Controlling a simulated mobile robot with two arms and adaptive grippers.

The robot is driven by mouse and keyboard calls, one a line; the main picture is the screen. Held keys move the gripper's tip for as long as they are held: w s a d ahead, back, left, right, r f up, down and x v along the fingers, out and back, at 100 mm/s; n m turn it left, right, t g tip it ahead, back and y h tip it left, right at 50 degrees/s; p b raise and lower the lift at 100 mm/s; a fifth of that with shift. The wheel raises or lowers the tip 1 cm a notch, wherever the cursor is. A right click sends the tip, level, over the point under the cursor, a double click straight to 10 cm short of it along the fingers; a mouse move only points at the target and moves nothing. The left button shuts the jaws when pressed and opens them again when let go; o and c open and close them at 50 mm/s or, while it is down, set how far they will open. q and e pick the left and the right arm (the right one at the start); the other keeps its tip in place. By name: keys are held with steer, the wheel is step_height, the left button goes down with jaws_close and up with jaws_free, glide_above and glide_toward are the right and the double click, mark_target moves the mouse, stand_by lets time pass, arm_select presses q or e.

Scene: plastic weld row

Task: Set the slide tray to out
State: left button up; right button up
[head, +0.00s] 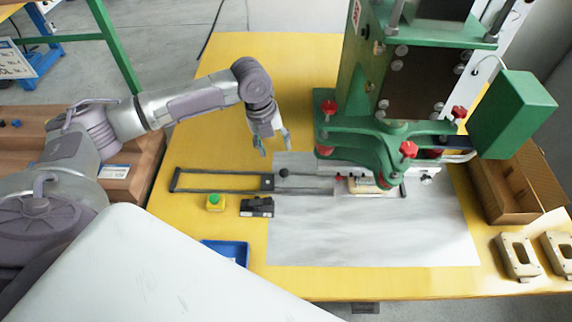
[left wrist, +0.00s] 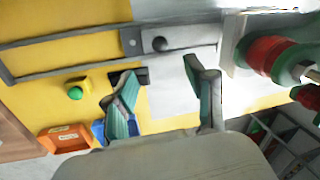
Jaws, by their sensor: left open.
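The slide tray's flat bar carries a round black knob (head: 284,172), which also shows in the left wrist view (left wrist: 160,44). Its rail frame (head: 215,190) reaches out to the left over the yellow table. At the right end of the rails, a pale part (head: 362,187) sits beneath the green press (head: 345,128), partly hidden by it. My left gripper (head: 275,150) is open and empty, pointing down just behind the knob and apart from it. In the left wrist view, its two fingers (left wrist: 157,88) are spread below the knob. My right gripper is not in view.
A blue bin (head: 228,250) lies nearer. A cardboard box (head: 510,190) and pale parts (head: 516,256) are at the right. The table's back left is clear.

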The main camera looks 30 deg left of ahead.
arm_select(q)
glide_above(283, 171)
steer(key=a, duration=0.1)
step_height(283, 171, down, 6)
steer(key=r, duration=0.1)
steer(key=f, duration=0.4)
steer(key=f+p, duration=0.1)
steer(key=shift+d+f, duration=0.4)
steer(key=shift+f, duration=0.5)
jaws_close()
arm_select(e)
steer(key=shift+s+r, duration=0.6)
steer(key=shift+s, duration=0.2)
